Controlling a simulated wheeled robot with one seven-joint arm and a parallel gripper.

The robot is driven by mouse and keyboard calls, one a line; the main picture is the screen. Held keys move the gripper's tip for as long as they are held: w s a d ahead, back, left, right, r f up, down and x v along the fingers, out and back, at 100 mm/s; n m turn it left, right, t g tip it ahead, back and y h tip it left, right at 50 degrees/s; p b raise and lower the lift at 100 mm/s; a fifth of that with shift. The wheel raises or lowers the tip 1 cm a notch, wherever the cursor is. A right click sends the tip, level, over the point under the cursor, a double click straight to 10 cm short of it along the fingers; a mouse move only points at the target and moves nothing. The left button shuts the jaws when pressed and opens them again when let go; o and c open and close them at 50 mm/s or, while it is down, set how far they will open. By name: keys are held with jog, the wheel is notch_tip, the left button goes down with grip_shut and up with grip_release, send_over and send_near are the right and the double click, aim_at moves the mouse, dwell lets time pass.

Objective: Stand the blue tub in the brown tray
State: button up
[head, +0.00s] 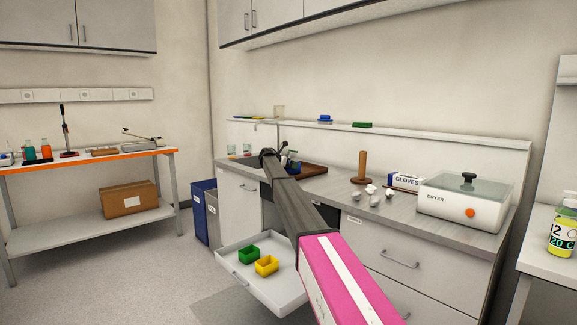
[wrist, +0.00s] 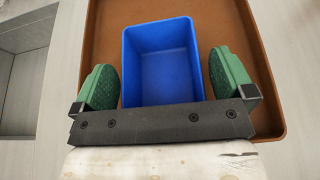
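The blue tub (wrist: 160,58) is upright in the brown tray (wrist: 232,22), seen from above in the wrist view. It looks empty. My gripper (wrist: 164,78) is over it, with one green-padded finger on each side and narrow gaps between the pads and the tub walls. Whether the tub's base rests fully on the tray is hidden from this angle. In the head view the brown tray (head: 313,170) is on the grey counter, and my gripper (head: 289,158) is at its left part. The tub is mostly hidden there behind my arm.
An open drawer (head: 233,268) below the counter holds a green tub (head: 249,255) and a yellow tub (head: 266,265). A wooden post (head: 362,167), crumpled white pieces, a glove box (head: 406,182) and a dryer (head: 466,203) stand right of the tray. A sink is to its left.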

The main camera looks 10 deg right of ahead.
jog(key=shift+r, duration=0.1)
jog(key=shift+s+a+r, duration=0.1)
jog(key=shift+a, duration=0.05)
jog(key=v, duration=1.1)
jog(key=shift+s+a, duration=0.2)
jog(key=shift+a, duration=0.05)
dwell(0.8)
